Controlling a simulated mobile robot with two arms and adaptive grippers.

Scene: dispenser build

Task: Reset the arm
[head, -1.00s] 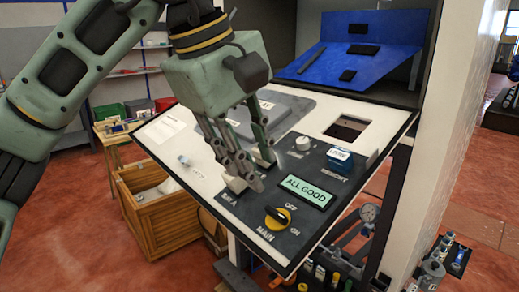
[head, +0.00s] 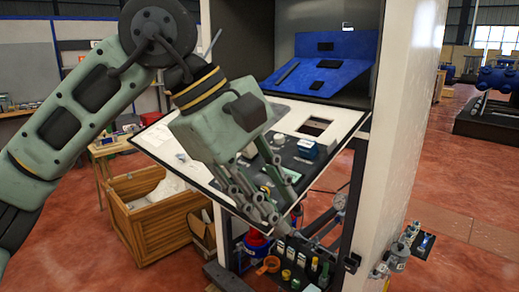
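My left gripper (head: 280,207) hangs from the arm coming in from the left, fingers pointing down and right. Its fingers look apart, with nothing seen between them. It is in front of the lower part of the sloped control panel (head: 180,135) and covers much of it, including the main switch. I cannot tell whether it touches the panel. The green display (head: 291,176) is partly covered; its text cannot be read now. My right gripper is not in view.
A blue button block (head: 306,148) and a square opening (head: 315,127) are on the panel. A blue sloped plate (head: 325,68) is behind. A wooden crate (head: 160,225) stands at lower left. Small bottles and parts (head: 300,270) are below the panel.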

